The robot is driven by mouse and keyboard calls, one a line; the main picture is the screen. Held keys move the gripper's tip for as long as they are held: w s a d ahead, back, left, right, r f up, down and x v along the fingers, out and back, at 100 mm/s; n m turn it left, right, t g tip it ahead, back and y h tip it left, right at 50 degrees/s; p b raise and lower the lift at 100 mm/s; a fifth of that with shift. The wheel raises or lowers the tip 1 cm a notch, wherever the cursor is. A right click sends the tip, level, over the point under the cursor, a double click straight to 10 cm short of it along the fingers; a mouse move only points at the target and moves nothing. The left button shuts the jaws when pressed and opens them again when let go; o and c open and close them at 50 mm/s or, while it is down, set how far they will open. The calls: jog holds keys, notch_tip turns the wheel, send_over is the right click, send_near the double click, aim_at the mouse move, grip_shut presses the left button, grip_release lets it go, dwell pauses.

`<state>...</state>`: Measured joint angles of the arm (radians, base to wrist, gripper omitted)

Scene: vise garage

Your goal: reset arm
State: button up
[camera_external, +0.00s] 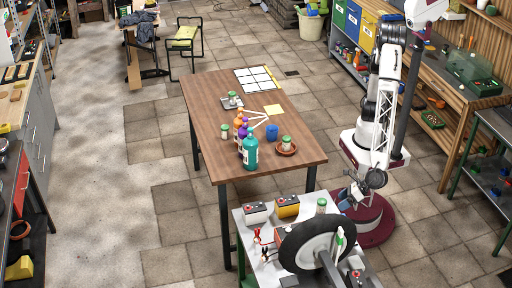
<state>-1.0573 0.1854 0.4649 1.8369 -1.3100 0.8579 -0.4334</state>
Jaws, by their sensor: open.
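My arm hangs down beside its column at the right of the table, over the round maroon base. My gripper (350,197) is at its low end, beside the base and just behind the grey workbench with the wheel. It is open, with nothing seen between the fingers, though it is small here. The wooden table (205,125) stands to its left, apart from it. On the table are a teal bottle (250,153), purple and orange bottles (239,122), a blue cup (272,132), green-lidded jars (286,142) and a white grid tray (257,79).
The grey workbench (268,277) in front carries a black tyre (318,246), a red-topped battery (255,213), a yellow battery (287,206) and a jar (321,206). A wooden bench (448,94) and metal shelf (488,168) stand at right. Floor left of the table is clear.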

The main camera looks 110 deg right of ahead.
jog(key=w+d+r+m+g+h, duration=0.15)
jog(key=d+r+m, duration=0.35)
jog(key=d, duration=0.8)
jog(key=d+r+m+g, duration=0.2)
jog(key=d+r+m, duration=0.3)
jog(key=d, duration=0.8)
jog(key=d+r+m+g+h, duration=0.15)
jog(key=d+r+m, duration=0.35)
jog(key=d, duration=0.7)
jog(key=s+d+r+m+g+y, duration=0.1)
jog(key=s+d+r+m+y, duration=0.1)
jog(key=s+d+m, duration=0.5)
jog(key=s+d+r+m+g+y, duration=0.1)
jog(key=s+d+r+m+y, duration=0.2)
jog(key=s+d, duration=1.1)
jog(key=shift+d+r+m, duration=0.95)
jog(key=shift+r+m, duration=0.15)
jog(key=shift+m, duration=0.9)
